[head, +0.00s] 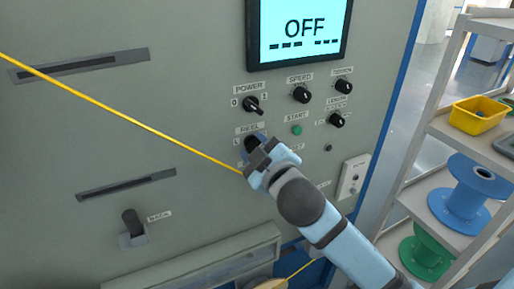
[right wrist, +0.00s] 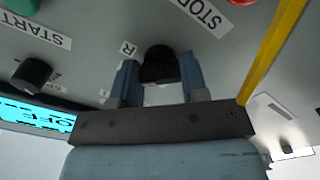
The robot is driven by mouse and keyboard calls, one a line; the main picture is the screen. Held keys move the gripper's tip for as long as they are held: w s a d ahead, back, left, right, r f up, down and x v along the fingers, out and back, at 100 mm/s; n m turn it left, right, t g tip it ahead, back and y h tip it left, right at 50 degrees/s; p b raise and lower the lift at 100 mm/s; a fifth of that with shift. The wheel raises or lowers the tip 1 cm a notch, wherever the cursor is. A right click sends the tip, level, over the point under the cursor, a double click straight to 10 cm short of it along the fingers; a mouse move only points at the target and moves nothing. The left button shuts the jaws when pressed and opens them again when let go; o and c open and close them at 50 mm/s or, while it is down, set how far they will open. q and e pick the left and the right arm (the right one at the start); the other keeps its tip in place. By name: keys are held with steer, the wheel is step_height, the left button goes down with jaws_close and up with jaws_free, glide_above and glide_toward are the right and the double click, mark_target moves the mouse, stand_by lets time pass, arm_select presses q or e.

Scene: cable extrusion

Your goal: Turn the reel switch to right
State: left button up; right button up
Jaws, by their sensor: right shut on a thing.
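The reel switch is a black knob (head: 251,143) under the REEL label on the grey machine panel. My right gripper (head: 262,152) is shut on it, and the wrist and fingers hide part of the knob and its labels in the head view. In the right wrist view the knob (right wrist: 160,62) sits between my two blue fingers (right wrist: 158,84), with an R label (right wrist: 128,47) beside it. The angle of the knob's pointer cannot be made out. My left gripper is not in view.
A screen (head: 304,28) reads OFF. The POWER knob (head: 252,105), SPEED knob (head: 301,95) and green START button (head: 296,130) are close by. A taut yellow cable (head: 120,115) passes near my gripper. Shelves at right hold a blue spool (head: 462,195) and yellow bin (head: 478,115).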

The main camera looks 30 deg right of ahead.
steer(key=o, duration=0.9)
steer(key=s+p, duration=0.3)
steer(key=s, duration=0.1)
steer(key=s+p, duration=0.3)
steer(key=s, duration=0.2)
steer(key=s+p, duration=0.3)
steer(key=s, duration=0.1)
steer(key=shift+s+a+p, duration=0.3)
steer(key=shift+s+a, duration=0.1)
